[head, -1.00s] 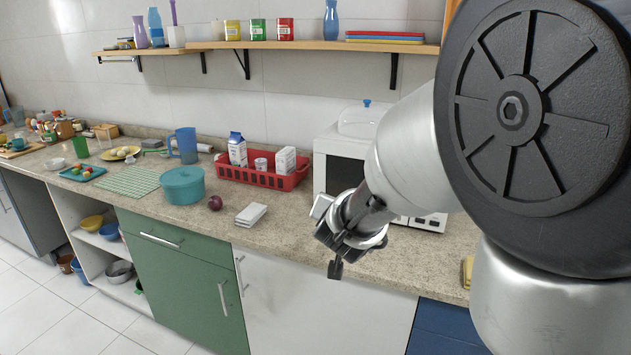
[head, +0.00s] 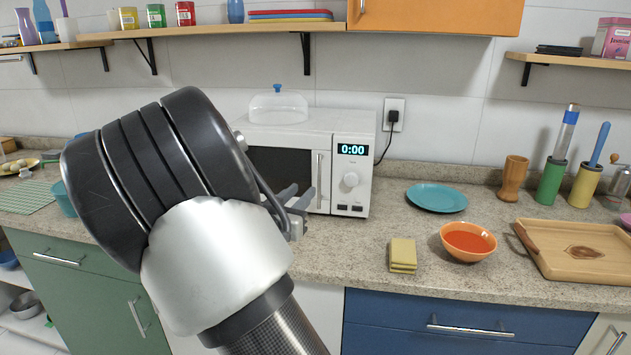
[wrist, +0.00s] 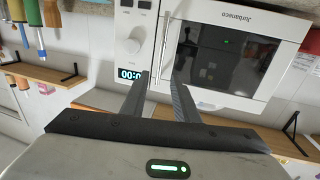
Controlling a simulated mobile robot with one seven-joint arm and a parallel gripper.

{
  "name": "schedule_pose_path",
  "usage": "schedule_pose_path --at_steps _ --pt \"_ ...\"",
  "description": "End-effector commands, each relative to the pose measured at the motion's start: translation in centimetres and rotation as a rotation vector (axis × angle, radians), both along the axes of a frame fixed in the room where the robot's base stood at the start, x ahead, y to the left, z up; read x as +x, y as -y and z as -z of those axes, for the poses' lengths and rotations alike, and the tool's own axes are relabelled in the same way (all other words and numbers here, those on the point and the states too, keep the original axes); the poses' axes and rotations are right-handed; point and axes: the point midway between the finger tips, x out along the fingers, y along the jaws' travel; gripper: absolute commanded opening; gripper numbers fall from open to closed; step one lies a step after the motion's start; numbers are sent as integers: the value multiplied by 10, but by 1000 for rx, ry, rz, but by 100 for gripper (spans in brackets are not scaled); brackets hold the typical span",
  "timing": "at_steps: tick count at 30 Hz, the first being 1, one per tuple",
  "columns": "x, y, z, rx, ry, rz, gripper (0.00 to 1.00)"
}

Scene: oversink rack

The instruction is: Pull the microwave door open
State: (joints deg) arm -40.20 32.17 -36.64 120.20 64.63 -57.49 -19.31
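The white microwave (head: 352,205) stands on the counter against the wall, with its display reading 0:00. Its door looks shut, with a dark window and a vertical bar handle (head: 319,180) on the door's right side. My gripper (head: 296,195) is in front of the door, just left of the handle in the head view; my arm hides the door's left part. The wrist view shows the microwave upside down, with the door (wrist: 285,83) and handle (wrist: 165,45). There, my gripper (wrist: 161,86) is open and empty, its fingers on either side of the handle's line; contact cannot be told.
A clear domed cover (head: 278,106) sits on the microwave. Right of it, the counter holds a teal plate (head: 437,197), yellow sponges (head: 403,254), an orange bowl (head: 468,254) and a wooden tray (head: 590,265). A shelf (head: 215,33) runs above. The counter before the control panel is clear.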

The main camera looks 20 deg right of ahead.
Motion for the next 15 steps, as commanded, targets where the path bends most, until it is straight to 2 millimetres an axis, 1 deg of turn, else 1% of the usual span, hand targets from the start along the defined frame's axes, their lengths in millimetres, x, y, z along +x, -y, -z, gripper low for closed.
schedule_pose_path --at_steps 1,9,15 --pt "8 10 2 -1 1 4 28" --pt "48 50 2 -1 0 3 28" --pt "68 69 1 -1 -1 0 28"
